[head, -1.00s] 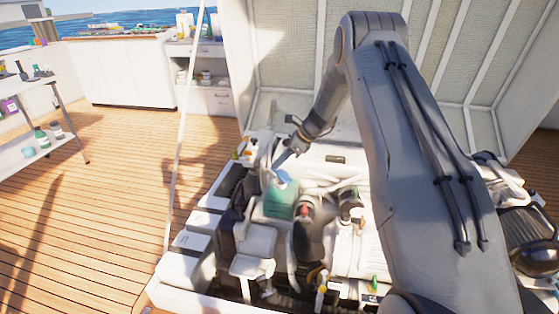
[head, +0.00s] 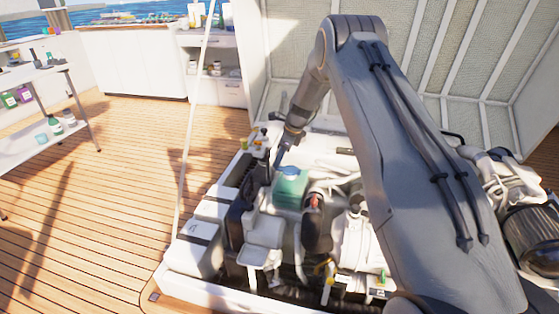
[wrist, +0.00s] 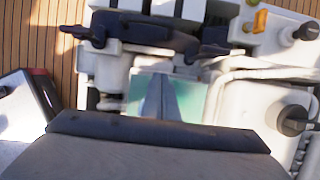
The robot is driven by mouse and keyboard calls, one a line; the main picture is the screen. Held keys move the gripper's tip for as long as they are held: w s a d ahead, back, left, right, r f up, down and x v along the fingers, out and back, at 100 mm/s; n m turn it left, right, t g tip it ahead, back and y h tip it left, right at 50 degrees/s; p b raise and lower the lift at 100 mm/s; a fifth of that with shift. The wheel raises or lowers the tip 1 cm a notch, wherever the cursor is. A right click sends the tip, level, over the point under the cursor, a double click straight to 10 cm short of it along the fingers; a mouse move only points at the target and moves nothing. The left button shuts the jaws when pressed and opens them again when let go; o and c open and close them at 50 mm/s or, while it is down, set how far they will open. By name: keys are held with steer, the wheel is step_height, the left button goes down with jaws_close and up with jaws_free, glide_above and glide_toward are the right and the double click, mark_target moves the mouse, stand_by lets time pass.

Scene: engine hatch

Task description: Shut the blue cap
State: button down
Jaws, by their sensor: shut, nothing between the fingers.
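The green tank (head: 290,192) stands among the white engine parts in the open hatch. The blue cap (head: 291,170) is on top of it and looks roughly flat; the picture is too small to tell whether it is fully down. My gripper (head: 278,165) is shut and empty, pointing down just left of the cap; whether it touches the cap is unclear. In the wrist view my shut fingers (wrist: 165,98) lie over the green tank (wrist: 141,88), and the cap is not visible there.
Black and white engine parts and hoses crowd around the tank. The raised hatch lid (head: 290,40) stands behind. A shelf with bottles (head: 45,140) is at the left, with open wooden deck (head: 100,220) between.

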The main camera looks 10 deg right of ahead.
steer(key=shift+a+f, duration=0.1)
steer(key=shift+f, duration=0.1)
stand_by(0.4)
steer(key=shift+s, duration=0.15)
